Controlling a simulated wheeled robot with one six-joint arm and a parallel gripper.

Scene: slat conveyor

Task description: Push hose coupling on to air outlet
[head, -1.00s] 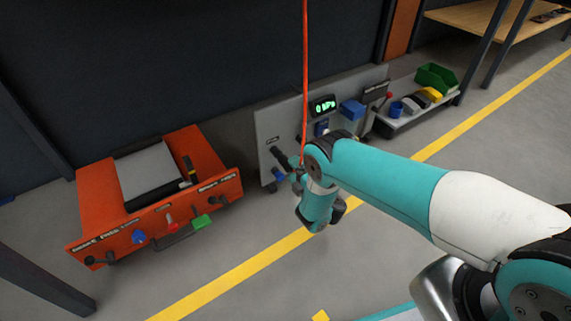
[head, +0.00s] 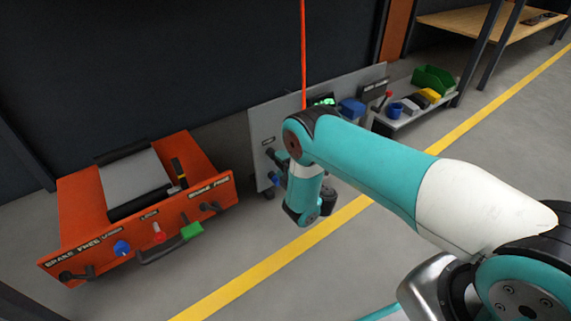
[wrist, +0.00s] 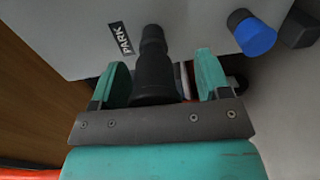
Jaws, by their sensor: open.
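In the wrist view my gripper (wrist: 163,64) is open, with its teal fingers on either side of a black hose coupling (wrist: 154,65). The coupling stands at the grey panel (wrist: 75,35) beside a PARK label (wrist: 121,39). A gap shows by the right finger; I cannot tell whether the left finger touches. In the head view my arm hides the gripper. The red hose (head: 303,50) hangs from above and passes behind my arm; a red piece (wrist: 30,174) shows at the wrist view's lower left. I cannot make out the air outlet for certain.
A blue knob (wrist: 254,36) sticks out right of the coupling. The panel also bears a lit display (head: 323,101), partly covered by my arm, and a blue block (head: 352,108). An orange unit (head: 85,215) stands left. A shelf with bins (head: 433,78) is at right. Floor in front is clear.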

